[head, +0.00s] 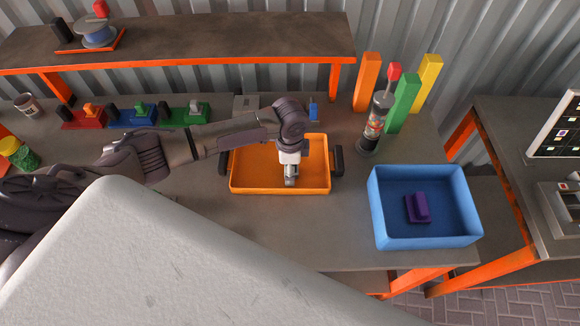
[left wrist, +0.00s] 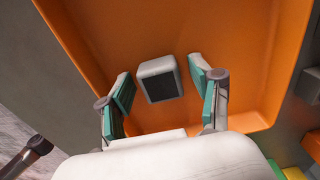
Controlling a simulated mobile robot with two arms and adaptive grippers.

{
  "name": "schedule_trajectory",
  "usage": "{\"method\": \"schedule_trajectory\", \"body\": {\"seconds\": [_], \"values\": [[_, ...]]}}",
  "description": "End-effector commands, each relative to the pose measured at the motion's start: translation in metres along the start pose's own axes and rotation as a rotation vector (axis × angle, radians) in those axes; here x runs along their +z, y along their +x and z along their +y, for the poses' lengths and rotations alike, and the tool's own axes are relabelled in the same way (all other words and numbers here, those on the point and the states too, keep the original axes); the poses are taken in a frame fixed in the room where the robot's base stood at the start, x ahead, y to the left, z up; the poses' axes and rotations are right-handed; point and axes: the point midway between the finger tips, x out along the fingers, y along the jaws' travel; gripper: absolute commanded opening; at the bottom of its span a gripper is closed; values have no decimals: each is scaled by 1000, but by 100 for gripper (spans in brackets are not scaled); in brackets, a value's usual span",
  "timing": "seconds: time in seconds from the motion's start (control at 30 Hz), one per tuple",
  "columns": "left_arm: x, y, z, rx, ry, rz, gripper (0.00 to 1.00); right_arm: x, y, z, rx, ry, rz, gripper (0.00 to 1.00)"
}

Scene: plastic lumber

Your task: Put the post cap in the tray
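The post cap (left wrist: 160,80), a small pale grey block with a dark square face, is between the fingers of my left gripper (left wrist: 160,95) in the left wrist view. The fingers are open, with a gap showing beside the cap. The orange tray (head: 240,181) lies on the bench in the head view, and its orange floor (left wrist: 200,25) fills much of the left wrist view. My left gripper (head: 291,177) points down inside the tray's outline. I cannot tell whether the cap touches the tray floor. My right gripper is not in view.
A blue bin (head: 428,240) with a purple block (head: 417,208) stands to the right. Small colored fixtures (head: 138,115) line the back left. A raised shelf (head: 180,40) spans the back.

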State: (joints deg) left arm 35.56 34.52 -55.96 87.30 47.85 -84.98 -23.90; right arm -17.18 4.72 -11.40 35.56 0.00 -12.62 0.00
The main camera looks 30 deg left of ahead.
Motion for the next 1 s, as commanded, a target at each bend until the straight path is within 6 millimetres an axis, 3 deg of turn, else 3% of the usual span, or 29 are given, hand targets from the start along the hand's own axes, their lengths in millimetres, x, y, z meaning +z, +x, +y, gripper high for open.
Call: {"method": "schedule_trajectory", "body": {"seconds": [0.37,0.8,1.0], "values": [[-1,-8,-1,-2,1,3,66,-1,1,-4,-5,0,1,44],[0,-94,-1,-4,0,2,66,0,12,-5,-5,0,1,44],[0,-118,-1,-1,0,1,66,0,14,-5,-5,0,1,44]]}}
